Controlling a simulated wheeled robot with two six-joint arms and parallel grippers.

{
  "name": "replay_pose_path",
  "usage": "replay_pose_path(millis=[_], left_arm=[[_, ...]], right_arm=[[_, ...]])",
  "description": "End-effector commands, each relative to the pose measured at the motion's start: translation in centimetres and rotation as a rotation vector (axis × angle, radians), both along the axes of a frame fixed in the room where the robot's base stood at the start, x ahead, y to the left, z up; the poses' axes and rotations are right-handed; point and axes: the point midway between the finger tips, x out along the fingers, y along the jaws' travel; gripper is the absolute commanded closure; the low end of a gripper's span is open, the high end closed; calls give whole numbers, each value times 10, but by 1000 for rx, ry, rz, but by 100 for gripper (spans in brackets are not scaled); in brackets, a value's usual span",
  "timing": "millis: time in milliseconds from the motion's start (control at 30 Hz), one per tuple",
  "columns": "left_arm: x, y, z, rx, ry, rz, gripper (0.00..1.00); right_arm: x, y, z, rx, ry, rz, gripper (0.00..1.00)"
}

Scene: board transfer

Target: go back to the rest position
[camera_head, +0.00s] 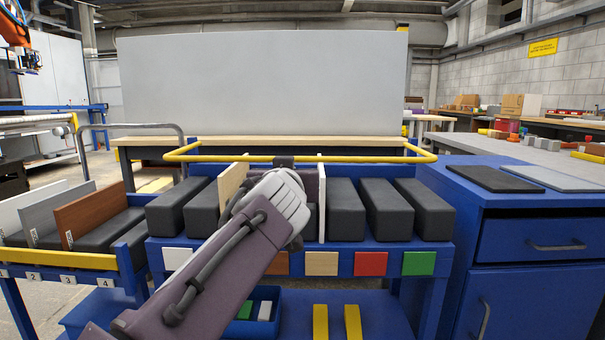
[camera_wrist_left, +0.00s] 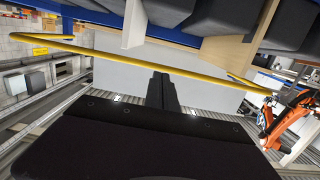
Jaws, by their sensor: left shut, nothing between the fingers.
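My left arm (camera_head: 215,265) reaches in from the lower left to the middle of the blue rack (camera_head: 345,247). My left gripper (camera_head: 284,161) is above the rack, largely hidden behind its own wrist. In the left wrist view its dark fingers (camera_wrist_left: 161,90) are together with nothing between them. A light wooden board (camera_head: 232,182) stands upright in the rack left of the wrist. A white board (camera_head: 321,205) stands upright to the right of it. Both boards also show in the wrist view, white (camera_wrist_left: 133,25) and wooden (camera_wrist_left: 262,22), apart from the fingers. My right gripper is out of view.
A yellow rail (camera_head: 300,158) runs behind the rack. Dark blocks (camera_head: 386,210) separate its slots. A left rack (camera_head: 60,259) holds white, grey and brown (camera_head: 92,213) boards. A blue cabinet (camera_head: 535,250) stands at the right. A large grey panel (camera_head: 265,85) rises behind.

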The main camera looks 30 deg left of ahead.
Motion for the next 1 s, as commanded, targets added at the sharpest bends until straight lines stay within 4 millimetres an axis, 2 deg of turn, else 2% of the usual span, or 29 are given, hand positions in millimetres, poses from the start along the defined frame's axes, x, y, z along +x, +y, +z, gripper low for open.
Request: replay_pose_path(millis=[200, 267, 300, 333, 367, 400, 467, 500, 567, 600, 700, 800, 900, 967, 1000], left_arm=[[0, 0, 7, 0, 0, -2, 100], [4, -2, 19, -1, 10, -6, 100], [11, -4, 27, -2, 31, -12, 100], [19, -7, 23, -5, 74, -18, 100], [28, -11, 8, -26, 141, -27, 100], [36, -18, -26, -73, 244, -42, 100], [35, -31, -83, -136, 400, -63, 100], [28, -40, -119, -170, 505, -79, 100], [8, -53, -170, -215, 660, -103, 100], [-9, -62, -200, -243, 756, -118, 100], [-58, -80, -260, -299, 960, -153, 100], [-108, -95, -302, -347, 1123, -186, 100], [-154, -109, -335, -385, 1249, -226, 100], [-181, -117, -350, -401, 1316, -267, 100], [-185, -123, -352, -383, 1332, -322, 100]], right_arm=[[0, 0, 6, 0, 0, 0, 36], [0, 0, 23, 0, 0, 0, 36], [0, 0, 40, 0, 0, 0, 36], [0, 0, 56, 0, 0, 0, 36], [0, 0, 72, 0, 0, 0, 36], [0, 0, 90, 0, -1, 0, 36], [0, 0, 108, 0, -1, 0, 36], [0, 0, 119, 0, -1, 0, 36], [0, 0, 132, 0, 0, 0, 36], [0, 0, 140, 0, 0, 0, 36], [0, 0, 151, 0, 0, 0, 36], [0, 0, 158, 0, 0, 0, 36], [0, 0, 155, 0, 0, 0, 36], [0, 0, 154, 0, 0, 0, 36], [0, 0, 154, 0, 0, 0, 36]])
